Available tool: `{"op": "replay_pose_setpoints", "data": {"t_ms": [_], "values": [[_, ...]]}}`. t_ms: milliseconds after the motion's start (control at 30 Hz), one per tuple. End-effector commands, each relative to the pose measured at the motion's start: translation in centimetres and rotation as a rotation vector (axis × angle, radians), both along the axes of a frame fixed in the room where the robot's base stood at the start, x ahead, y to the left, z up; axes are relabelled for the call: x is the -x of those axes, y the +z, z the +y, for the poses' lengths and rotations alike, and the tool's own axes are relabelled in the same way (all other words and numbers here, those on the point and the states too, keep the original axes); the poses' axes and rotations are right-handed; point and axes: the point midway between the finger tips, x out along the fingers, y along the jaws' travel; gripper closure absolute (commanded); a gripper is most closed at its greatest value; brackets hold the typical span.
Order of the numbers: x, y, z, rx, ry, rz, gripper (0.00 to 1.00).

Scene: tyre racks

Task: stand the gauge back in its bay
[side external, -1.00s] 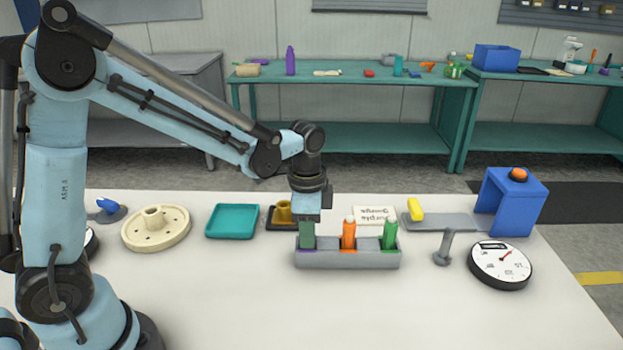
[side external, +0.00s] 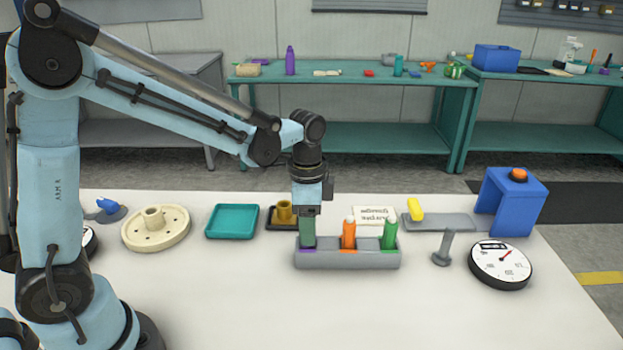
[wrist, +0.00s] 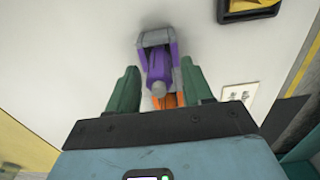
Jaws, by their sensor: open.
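The purple gauge (wrist: 160,68) stands in the purple-marked bay at the left end of the grey rack (side external: 350,260), as the wrist view shows. Its grey tip points up toward the camera. My gripper (side external: 308,234) is over that bay with its fingers pointing down. In the wrist view my gripper (wrist: 160,88) is open, with one green finger on each side of the gauge and gaps between. In the side view the finger hides the gauge. How deep the gauge sits cannot be told.
An orange gauge (side external: 348,234) and a green gauge (side external: 389,233) stand in the rack's other bays. A small post (side external: 443,248) and a round dial (side external: 500,262) are to the right. A white card (side external: 374,219) lies behind the rack. The table in front is clear.

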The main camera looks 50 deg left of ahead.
Motion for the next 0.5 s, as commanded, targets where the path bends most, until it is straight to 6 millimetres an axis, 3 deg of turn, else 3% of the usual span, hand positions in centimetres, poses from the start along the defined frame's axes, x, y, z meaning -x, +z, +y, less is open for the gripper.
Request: {"op": "replay_pose_setpoints", "data": {"t_ms": [500], "values": [[0.1,8.5,0.0,-0.001,0.000,0.004,0.49]]}}
